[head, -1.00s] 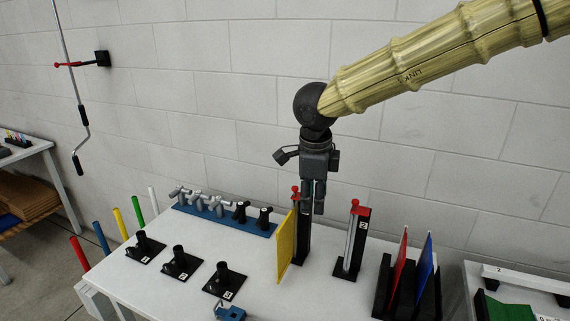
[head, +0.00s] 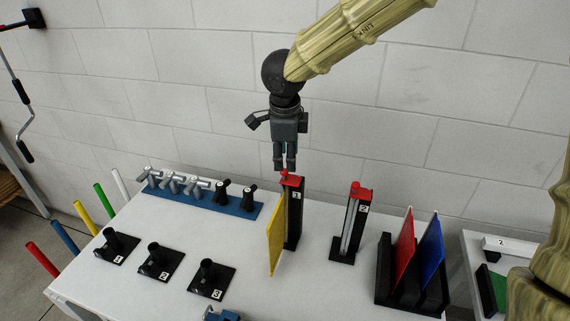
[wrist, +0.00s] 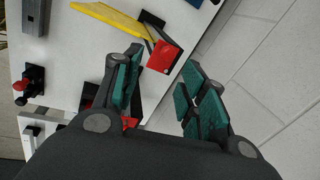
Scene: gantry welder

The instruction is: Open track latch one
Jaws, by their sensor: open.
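Track latch one is the upright black post (head: 294,222) marked 1, with a red top and a red knob. It stands on the white table beside a yellow panel (head: 276,236). My gripper (head: 285,166) points down just above the red top in the head view. In the wrist view its teal-padded fingers (wrist: 160,95) are spread apart with nothing between them. The red top (wrist: 164,57) shows beyond the fingertips, near the upper finger gap, with the yellow panel (wrist: 110,18) next to it. I cannot tell whether a finger touches the latch.
A similar post marked 2 (head: 350,225) stands to the right, with a black rack (head: 385,290) holding red and blue panels further right. A blue rail (head: 210,198) of valve-like parts lies left. Several black bases stand in front. A block wall rises behind.

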